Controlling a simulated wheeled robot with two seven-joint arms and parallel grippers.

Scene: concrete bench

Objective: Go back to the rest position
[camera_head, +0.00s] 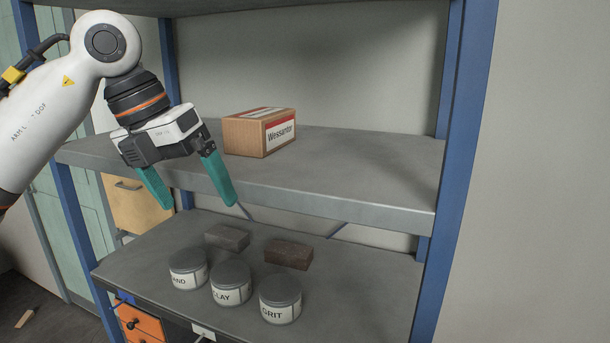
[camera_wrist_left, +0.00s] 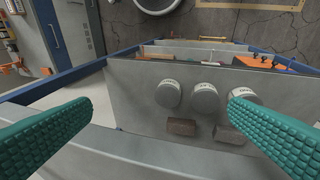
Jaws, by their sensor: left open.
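My left gripper (camera_head: 197,190) is open and empty, its teal fingers spread apart in front of the upper shelf's front edge. In the left wrist view its two teal fingers (camera_wrist_left: 160,135) stand wide apart with nothing between them. The arm comes in from the upper left. A cardboard box labelled "Wessantor" (camera_head: 259,133) sits on the upper shelf (camera_head: 350,170), to the right of the gripper and apart from it. My right gripper does not show in either view.
On the lower bench (camera_head: 365,290) stand three lidded jars, SAND (camera_head: 188,269), CLAY (camera_head: 231,282) and GRIT (camera_head: 281,298). Behind them lie a grey brick (camera_head: 227,237) and a dark brown brick (camera_head: 288,254). A blue post (camera_head: 461,150) bounds the right side. The upper shelf's right part is clear.

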